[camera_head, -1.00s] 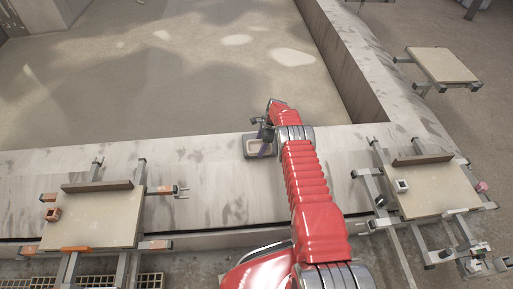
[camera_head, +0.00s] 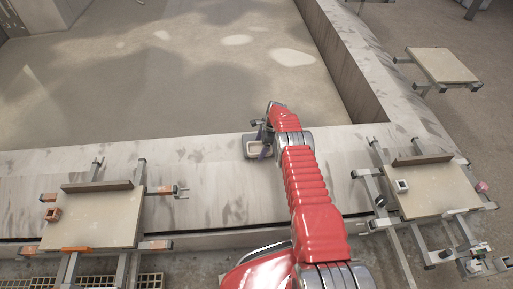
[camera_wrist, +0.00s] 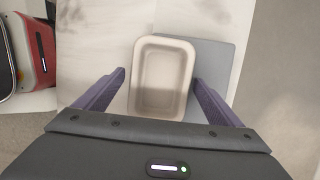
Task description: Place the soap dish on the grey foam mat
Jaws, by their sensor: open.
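The soap dish (camera_wrist: 162,77) is a cream rectangular dish with rounded corners and a raised rim. In the wrist view it overlaps the left part of the grey foam mat (camera_wrist: 217,57), a flat grey square. My gripper (camera_wrist: 159,82) is open, with one purple finger on each side of the dish. The right finger looks close to the dish; the left has a small gap. In the head view the dish (camera_head: 252,148) shows on the pale ledge beside my gripper (camera_head: 262,136), partly hidden by it. I cannot tell whether the dish touches the mat.
The pale stone ledge (camera_head: 225,198) runs across the scene, with a wall (camera_head: 355,65) at right. A board on a frame (camera_head: 92,220) stands at left with a small orange block (camera_head: 53,214). Another board (camera_head: 432,192) stands at right with a small white block (camera_head: 402,185).

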